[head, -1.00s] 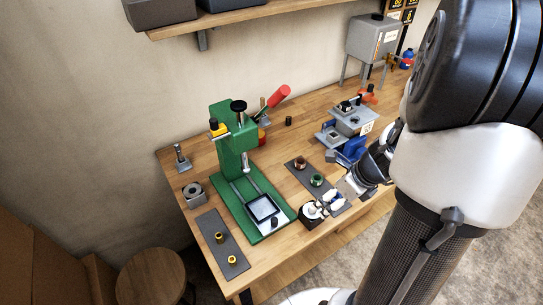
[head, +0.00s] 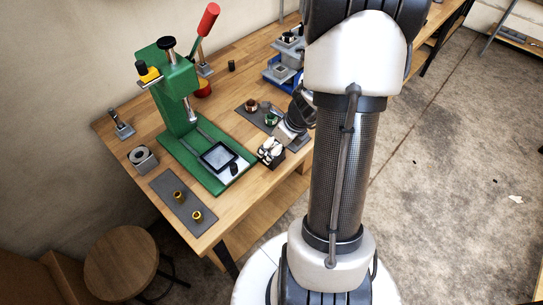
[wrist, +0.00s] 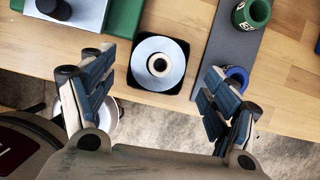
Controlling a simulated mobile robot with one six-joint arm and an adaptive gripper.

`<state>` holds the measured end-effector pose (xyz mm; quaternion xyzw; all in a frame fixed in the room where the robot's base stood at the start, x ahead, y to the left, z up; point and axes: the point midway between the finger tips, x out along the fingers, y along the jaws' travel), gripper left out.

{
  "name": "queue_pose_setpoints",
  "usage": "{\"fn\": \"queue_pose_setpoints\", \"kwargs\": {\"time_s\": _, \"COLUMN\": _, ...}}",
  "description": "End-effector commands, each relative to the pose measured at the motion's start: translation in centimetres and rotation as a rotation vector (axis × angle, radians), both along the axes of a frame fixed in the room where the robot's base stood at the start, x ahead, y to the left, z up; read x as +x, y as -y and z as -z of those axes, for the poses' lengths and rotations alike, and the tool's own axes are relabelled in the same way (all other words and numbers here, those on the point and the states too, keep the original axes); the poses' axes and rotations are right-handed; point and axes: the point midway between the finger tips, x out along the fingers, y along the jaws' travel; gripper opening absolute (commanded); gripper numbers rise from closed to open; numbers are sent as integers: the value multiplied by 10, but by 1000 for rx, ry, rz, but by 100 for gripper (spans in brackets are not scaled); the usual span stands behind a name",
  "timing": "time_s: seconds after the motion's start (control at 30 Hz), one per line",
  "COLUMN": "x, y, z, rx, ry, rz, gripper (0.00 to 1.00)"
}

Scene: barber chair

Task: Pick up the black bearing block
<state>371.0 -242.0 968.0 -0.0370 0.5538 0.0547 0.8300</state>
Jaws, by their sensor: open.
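The black bearing block (wrist: 175,86) is a dark square with rounded corners and a silver ring with a bore in its top. In the wrist view it lies flat at the wooden bench's front edge. My gripper (wrist: 159,82) is open, with one finger to the left of the block and one to the right. Gaps show on both sides and nothing is held. In the head view my gripper (head: 271,149) is over the bench's front edge, and it hides most of the block.
The green press (head: 178,90) stands left of the block, its base close by. A dark mat (wrist: 229,45) with a green ring (wrist: 251,13) and a blue ring (wrist: 237,76) lies to the right. A grey block (head: 143,159) with a ring sits at the bench's left.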

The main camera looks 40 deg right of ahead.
Motion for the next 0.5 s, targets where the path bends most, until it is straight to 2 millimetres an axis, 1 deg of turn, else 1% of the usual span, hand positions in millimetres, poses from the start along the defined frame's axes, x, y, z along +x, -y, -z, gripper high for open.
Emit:
{"fn": "queue_pose_setpoints", "kwargs": {"time_s": 0.03, "x": 3, "y": -2, "z": 10, "rx": 1, "ry": -1, "rz": -3, "gripper": 80}}
{"fn": "queue_pose_setpoints", "kwargs": {"time_s": 0.23, "x": 15, "y": -5, "z": 38, "rx": 1, "ry": -2, "rz": 1, "gripper": 80}}
{"fn": "queue_pose_setpoints", "kwargs": {"time_s": 0.3, "x": 17, "y": -5, "z": 41, "rx": 1, "ry": -1, "rz": 1, "gripper": 80}}
{"fn": "queue_pose_setpoints", "kwargs": {"time_s": 0.5, "x": 17, "y": -5, "z": 39, "rx": 0, "ry": -1, "rz": 0, "gripper": 80}}
